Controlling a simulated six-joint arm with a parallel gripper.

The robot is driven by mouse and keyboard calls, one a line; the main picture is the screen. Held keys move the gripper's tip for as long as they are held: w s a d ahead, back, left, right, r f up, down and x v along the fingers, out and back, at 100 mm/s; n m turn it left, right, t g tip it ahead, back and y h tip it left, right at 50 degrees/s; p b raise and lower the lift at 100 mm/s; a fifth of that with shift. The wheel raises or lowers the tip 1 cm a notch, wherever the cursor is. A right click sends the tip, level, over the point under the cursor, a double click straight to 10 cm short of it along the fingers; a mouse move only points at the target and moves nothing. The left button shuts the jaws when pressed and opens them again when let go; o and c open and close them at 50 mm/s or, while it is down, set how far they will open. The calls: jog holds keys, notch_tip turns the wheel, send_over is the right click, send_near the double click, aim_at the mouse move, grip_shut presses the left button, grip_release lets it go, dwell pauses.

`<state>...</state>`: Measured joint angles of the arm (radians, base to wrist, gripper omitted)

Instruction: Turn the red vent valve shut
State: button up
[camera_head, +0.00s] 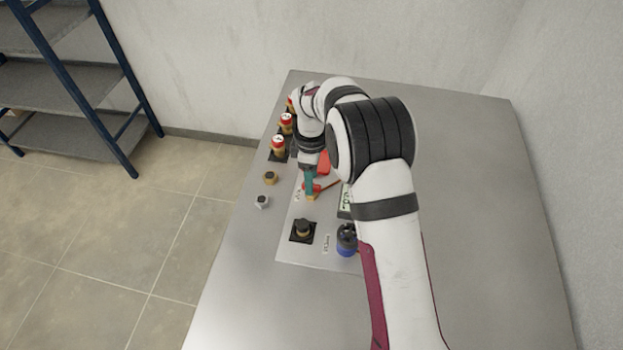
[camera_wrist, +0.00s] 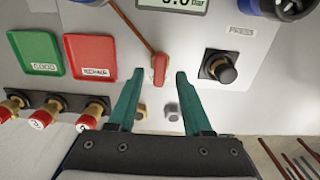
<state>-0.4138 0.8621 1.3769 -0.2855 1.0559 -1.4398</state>
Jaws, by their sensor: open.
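The red vent valve shows in the wrist view as a small upright red piece (camera_wrist: 159,68), with a thin orange-brown rod running from it to the upper left. In the head view its red lever (camera_head: 327,185) points right from a brass base beneath my gripper. My gripper (camera_wrist: 160,76) has teal fingers, open, one on each side of the red piece, with a gap visible on both sides. In the head view my gripper (camera_head: 309,182) points down over the valve, and my arm hides part of the panel.
Green (camera_wrist: 39,53) and red (camera_wrist: 91,56) trays lie left of the valve in the wrist view. A black PRESS knob (camera_wrist: 222,69) is at right. Several red-capped brass fittings (camera_head: 278,144) line the table's left side. A gauge display (camera_wrist: 172,5) sits beyond the valve. The table's right side is clear.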

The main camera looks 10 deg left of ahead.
jog(key=shift+f, duration=0.8)
grip_shut()
